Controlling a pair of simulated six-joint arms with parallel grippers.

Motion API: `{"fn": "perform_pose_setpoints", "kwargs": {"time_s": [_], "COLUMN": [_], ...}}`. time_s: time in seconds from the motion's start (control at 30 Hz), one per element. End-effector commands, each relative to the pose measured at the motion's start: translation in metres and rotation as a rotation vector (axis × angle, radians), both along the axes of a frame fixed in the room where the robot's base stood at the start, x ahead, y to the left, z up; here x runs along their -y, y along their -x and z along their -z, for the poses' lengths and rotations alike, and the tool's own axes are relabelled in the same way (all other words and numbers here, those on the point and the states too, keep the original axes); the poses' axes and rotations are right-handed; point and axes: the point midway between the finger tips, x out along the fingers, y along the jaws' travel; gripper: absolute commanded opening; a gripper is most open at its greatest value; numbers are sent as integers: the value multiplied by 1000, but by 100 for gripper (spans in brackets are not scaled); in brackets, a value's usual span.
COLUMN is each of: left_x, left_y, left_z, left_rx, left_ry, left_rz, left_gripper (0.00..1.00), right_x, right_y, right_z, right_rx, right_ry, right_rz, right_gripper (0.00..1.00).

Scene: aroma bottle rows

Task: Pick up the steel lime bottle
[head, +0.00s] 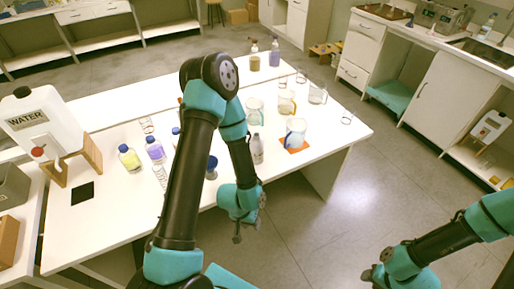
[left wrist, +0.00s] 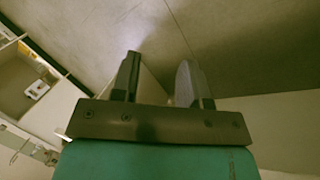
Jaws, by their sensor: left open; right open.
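A grey, steel-looking bottle (head: 257,149) stands upright on the white table, just right of my left forearm. Its label is too small to read, so I cannot tell whether it is lime. My left gripper (head: 250,226) hangs past the table's front edge, below and apart from this bottle. In the left wrist view the left gripper (left wrist: 158,85) has its two fingers apart with nothing between them. My right gripper (head: 372,276) is open and empty over the floor at the lower right, far from the table.
A yellow bottle (head: 129,158) and a purple bottle (head: 155,150) stand left of my arm. Several glass beakers and a jug on an orange mat (head: 295,146) stand to the right. A water container (head: 42,125) is at far left. My left arm hides the table's middle.

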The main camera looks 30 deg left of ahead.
Motion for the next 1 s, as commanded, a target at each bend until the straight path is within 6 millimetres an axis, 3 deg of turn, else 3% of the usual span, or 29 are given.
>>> {"fn": "perform_pose_setpoints", "kwargs": {"time_s": [0.23,0.77,1.0], "left_x": [0,0,0], "left_y": [0,0,0], "left_z": [0,0,0], "left_rx": [0,0,0], "left_ry": [0,0,0], "left_rz": [0,0,0], "left_gripper": [41,91,92], "right_x": [0,0,0], "right_y": [0,0,0], "right_z": [0,0,0], "right_rx": [0,0,0], "right_ry": [0,0,0], "right_rz": [0,0,0], "right_gripper": [43,43,43]}}
